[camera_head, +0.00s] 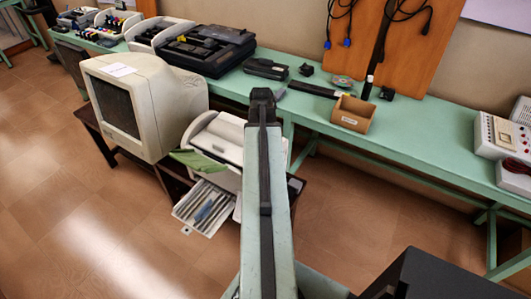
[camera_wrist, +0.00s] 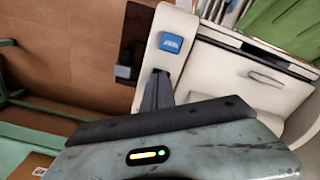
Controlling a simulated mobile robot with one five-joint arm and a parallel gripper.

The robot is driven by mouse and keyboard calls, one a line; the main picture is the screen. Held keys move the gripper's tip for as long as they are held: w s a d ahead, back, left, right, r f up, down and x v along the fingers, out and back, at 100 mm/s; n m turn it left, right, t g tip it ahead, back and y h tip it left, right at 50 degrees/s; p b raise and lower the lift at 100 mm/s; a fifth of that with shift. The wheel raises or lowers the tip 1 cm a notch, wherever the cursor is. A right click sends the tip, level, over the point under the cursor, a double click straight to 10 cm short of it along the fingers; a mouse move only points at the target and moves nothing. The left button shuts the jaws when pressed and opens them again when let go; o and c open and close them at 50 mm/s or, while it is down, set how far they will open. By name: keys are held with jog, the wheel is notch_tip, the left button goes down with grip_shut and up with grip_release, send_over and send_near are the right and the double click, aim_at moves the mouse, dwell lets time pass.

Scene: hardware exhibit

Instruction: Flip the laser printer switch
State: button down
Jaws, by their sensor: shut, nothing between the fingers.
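The laser printer (camera_head: 222,142) is a white machine with an open front tray on a dark low stand in the head view. The wrist view shows its pale casing (camera_wrist: 255,80) close up. A blue switch (camera_wrist: 171,42) sits on a narrow part of the casing. My gripper (camera_wrist: 158,76) is shut and empty. Its dark fingertips are just below the switch in the wrist picture, with a small gap between them in the image. I cannot tell the depth of that gap. In the head view my arm hides the gripper and the switch.
A beige CRT monitor (camera_head: 145,105) stands left of the printer. A long green bench (camera_head: 420,125) runs behind, bearing a small brown box (camera_head: 352,114), a black device (camera_head: 207,48) and instruments at the right. Wooden floor (camera_head: 75,215) is open at the front left.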

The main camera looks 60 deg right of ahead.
notch_tip(320, 180, up, 7)
jog(key=p, duration=0.7)
dwell(0.3)
